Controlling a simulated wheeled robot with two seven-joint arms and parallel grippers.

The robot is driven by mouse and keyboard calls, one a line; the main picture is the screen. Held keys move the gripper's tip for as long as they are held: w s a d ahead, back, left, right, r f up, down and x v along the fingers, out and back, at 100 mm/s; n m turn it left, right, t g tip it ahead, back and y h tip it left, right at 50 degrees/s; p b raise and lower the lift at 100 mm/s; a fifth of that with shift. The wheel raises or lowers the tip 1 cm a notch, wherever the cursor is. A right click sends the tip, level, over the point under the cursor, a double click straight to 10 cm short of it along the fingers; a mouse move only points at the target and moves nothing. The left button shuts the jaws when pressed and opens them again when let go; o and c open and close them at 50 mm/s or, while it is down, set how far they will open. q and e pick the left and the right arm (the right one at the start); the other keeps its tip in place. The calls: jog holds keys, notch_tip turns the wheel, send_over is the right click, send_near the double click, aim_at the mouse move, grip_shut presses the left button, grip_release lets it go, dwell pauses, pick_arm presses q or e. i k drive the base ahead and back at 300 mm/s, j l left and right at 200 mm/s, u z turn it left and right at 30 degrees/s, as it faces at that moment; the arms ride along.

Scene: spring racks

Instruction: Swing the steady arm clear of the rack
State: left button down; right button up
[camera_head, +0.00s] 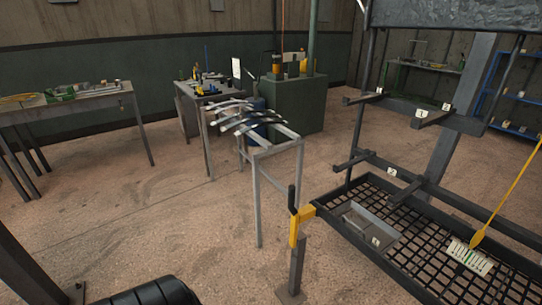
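The rack (356,165) is a dark metal frame at the right with short horizontal pegs bearing small numbered tags, and a black mesh tray (335,197) low down. A yellow bracket with a black upright handle (295,228), which looks like the steady arm, is at the tray's near left corner. It appears to touch that corner, above a short grey floor post (297,265). I cannot tell whether it is latched. Neither of my grippers is in view.
A grey metal stand (257,200) holding several curved leaf springs (238,112) is left of the rack. Workbenches (75,102) line the back. Floor (170,215) at centre left is clear.

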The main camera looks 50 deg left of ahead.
aim_at(298, 216)
jog(key=u, duration=1.35)
jog(key=z, duration=0.75)
jog(key=i+j+z, duration=0.1)
jog(key=j+z, duration=0.15)
jog(key=z, duration=0.2)
jog(key=j+z, duration=0.25)
jog(key=z, duration=0.2)
jog(key=i+j+z, duration=0.1)
jog(key=j+z, duration=0.5)
jog(key=z, duration=0.25)
jog(key=k+j+z, duration=0.1)
jog(key=j+z, duration=0.15)
jog(key=z, duration=0.2)
jog(key=k+j+z, duration=0.1)
jog(key=j+z, duration=0.15)
jog(key=z, duration=0.2)
jog(key=k+j+z, duration=0.15)
jog(key=z, duration=0.3)
jog(key=j, duration=0.1)
